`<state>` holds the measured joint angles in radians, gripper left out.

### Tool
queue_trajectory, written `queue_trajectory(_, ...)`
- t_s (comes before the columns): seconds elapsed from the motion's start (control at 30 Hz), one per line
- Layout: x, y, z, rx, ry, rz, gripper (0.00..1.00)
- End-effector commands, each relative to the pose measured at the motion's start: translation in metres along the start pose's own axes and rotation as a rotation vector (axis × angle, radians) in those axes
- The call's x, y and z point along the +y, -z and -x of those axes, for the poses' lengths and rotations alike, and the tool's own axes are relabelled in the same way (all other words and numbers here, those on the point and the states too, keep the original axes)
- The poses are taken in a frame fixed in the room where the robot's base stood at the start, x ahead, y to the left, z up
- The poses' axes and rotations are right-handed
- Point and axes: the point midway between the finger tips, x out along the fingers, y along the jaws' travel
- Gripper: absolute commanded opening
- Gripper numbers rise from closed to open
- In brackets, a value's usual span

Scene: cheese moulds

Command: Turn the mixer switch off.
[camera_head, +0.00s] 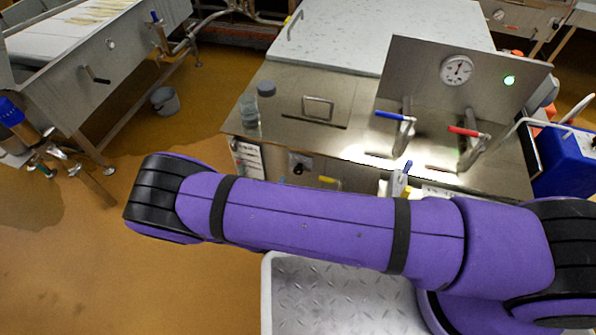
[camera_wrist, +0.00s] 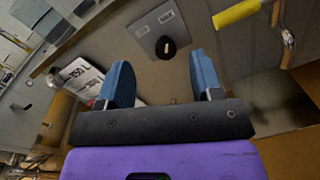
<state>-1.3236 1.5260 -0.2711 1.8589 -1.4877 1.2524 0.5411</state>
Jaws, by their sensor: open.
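The mixer switch is a dark rotary knob on a grey square plate on the cabinet's front. It shows in the wrist view (camera_wrist: 166,47), and in the head view (camera_head: 299,164) just above my arm. My gripper (camera_wrist: 162,72) is open, its two blue fingers spread, with nothing between them. In the wrist view the knob appears between and just beyond the fingertips, apart from them. The knob's exact setting is hard to tell. My gripper is not visible in the head view.
A green lamp (camera_head: 509,80) is lit on the upright panel beside a dial gauge (camera_head: 456,70). Blue-handled (camera_head: 392,116) and red-handled (camera_head: 466,131) valves stand on the steel top. A yellow handle (camera_wrist: 236,13) is right of the switch; papers (camera_wrist: 84,78) are left.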

Motion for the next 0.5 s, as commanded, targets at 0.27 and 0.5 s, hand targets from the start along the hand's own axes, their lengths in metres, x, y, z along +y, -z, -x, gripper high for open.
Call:
queue_trajectory(0.27, -0.017, 0.035, 0.012, 0.018, -0.135, 0.07, 0.6)
queue_trajectory(0.5, -0.015, 0.036, -0.011, 0.019, -0.139, 0.072, 0.6)
